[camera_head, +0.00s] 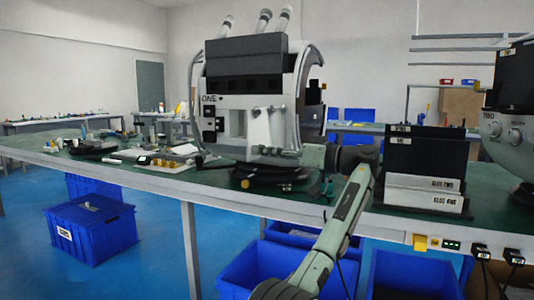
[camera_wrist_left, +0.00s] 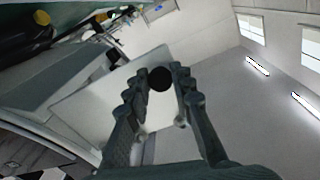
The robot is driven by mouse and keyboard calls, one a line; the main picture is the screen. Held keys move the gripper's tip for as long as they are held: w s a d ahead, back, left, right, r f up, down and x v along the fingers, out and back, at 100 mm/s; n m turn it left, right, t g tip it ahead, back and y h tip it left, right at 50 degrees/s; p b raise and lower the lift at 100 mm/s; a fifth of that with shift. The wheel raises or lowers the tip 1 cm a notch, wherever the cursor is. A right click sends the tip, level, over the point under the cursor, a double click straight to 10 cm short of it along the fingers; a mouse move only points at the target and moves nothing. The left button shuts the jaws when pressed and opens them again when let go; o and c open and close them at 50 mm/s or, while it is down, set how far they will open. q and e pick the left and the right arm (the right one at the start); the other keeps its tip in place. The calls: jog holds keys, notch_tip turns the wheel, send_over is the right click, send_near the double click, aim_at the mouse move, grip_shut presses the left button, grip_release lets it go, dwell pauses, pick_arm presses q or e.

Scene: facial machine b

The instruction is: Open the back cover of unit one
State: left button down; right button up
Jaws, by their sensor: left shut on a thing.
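Unit one (camera_head: 245,90), a grey and black machine labelled ONE, stands on the green table. My left gripper (camera_head: 268,151) is low against its right front side, with the arm reaching up from the bottom of the head view. In the left wrist view, the left gripper's fingers (camera_wrist_left: 161,88) are shut around a round black knob (camera_wrist_left: 160,79). Behind the knob is a flat pale panel (camera_wrist_left: 85,98), apparently the cover, tilted in this view. Whether the panel stands away from the machine's body I cannot tell. My right gripper is not in view.
A dark block with slot labels (camera_head: 425,155) stands right of my arm, and unit two (camera_head: 508,130) is at the far right. Small parts and tools (camera_head: 165,155) lie left of unit one. Blue crates (camera_head: 92,232) stand on the floor.

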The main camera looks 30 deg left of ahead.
pick_arm(q)
jog(key=shift+d+g, duration=0.25)
jog(key=shift+g, duration=0.15)
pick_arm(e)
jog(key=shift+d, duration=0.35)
pick_arm(q)
jog(key=shift+f, duration=0.1)
jog(key=c, duration=1.6)
grip_release()
jog(key=shift+d, duration=0.1)
jog(key=d, duration=1.1)
jog(key=shift+w+d, duration=0.1)
jog(key=shift+d, duration=0.3)
